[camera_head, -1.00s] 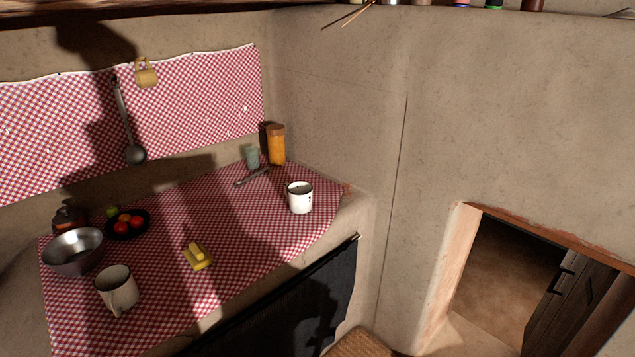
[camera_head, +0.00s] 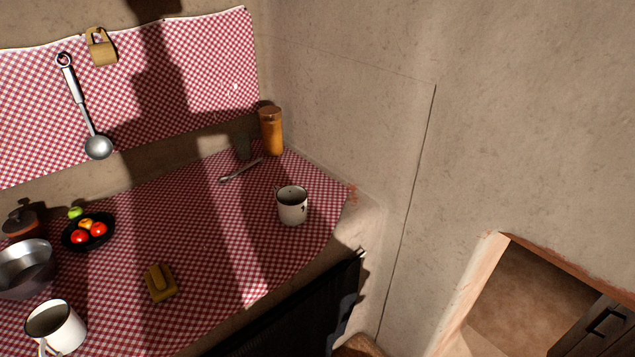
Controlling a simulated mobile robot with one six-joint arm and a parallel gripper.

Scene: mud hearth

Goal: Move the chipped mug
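Two white mugs with dark insides stand upright on the red checked cloth. One mug (camera_head: 292,207) is near the counter's right end; it showed a small dark mark on its side in the earlier view, perhaps a chip. The other mug (camera_head: 62,333) is at the lower left, near the front, with its handle toward me. I cannot tell for certain which is the chipped one. My gripper is not in view; only shadows fall across the counter and wall.
A metal bowl (camera_head: 24,272), a dark plate of fruit (camera_head: 67,238) and a yellow butter-like block (camera_head: 160,284) are at left. An orange jar (camera_head: 271,133), a dim greenish cup (camera_head: 243,148) and a metal utensil (camera_head: 241,171) lie behind the right mug. A ladle (camera_head: 98,147) hangs on the wall.

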